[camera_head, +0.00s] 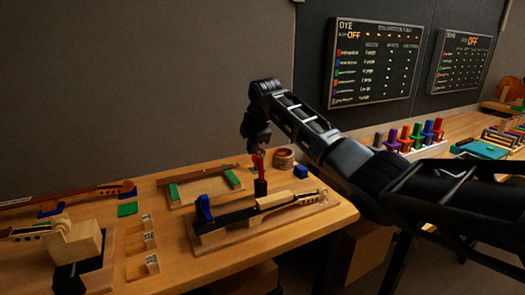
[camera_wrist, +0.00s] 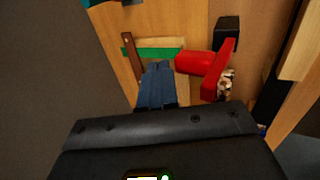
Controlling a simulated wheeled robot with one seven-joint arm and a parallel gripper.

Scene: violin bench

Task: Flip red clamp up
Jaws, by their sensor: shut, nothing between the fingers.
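The red clamp (camera_head: 259,166) stands above a black block (camera_head: 260,187) on the workbench, by a fixture holding a violin neck. In the wrist view my shut, empty fingers (camera_wrist: 157,68) are just left of the clamp's round end. I cannot tell whether they touch it.
The fixture (camera_head: 215,239) with a blue clamp (camera_head: 204,208) is in front. A wooden tray with green pads (camera_head: 174,192) lies behind left. A round wooden pot (camera_head: 284,159) and a blue block (camera_head: 300,171) are close on the right. Small labelled blocks (camera_head: 149,240) stand left.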

